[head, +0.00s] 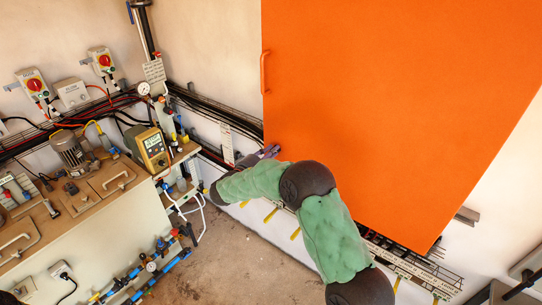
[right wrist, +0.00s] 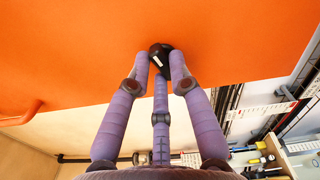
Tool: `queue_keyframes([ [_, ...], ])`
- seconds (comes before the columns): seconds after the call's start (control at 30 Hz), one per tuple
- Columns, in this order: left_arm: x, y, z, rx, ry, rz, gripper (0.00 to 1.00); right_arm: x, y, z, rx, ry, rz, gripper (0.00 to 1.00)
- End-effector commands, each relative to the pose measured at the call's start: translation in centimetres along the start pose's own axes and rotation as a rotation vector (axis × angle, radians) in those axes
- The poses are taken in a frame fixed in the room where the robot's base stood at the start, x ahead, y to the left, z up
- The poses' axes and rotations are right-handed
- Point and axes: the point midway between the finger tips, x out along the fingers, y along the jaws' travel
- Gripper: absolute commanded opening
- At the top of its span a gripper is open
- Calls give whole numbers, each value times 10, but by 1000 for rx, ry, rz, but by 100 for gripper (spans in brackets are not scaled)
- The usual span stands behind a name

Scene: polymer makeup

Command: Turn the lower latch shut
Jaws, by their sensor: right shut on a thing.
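The orange cabinet door (head: 400,110) fills the right half of the head view and also the upper part of the right wrist view (right wrist: 80,50). The lower latch (right wrist: 159,55) is a small black knob with a pale mark on the door's face, near its edge. My right gripper (right wrist: 161,66) has its purple fingers closed around this latch. In the head view my right gripper (head: 268,152) is at the door's lower left corner, mostly behind my green arm, and the latch is hidden there. My left gripper is not in view.
An orange door handle (head: 265,72) is on the door's left edge. A bench with a yellow meter (head: 151,150) and a motor (head: 72,148) stands at the left. Cables (head: 215,112) run along the wall. The floor (head: 245,255) between bench and door is clear.

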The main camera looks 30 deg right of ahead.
Motion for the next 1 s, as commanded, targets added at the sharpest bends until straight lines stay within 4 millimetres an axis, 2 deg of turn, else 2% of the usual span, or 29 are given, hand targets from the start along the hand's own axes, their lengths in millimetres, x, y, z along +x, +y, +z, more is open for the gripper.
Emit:
queue_keyframes([
  [0.43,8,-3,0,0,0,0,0,0,-2,-2,-427,1,-2,0],
  [1.0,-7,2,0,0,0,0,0,0,-2,-4,-955,2,-2,0],
])
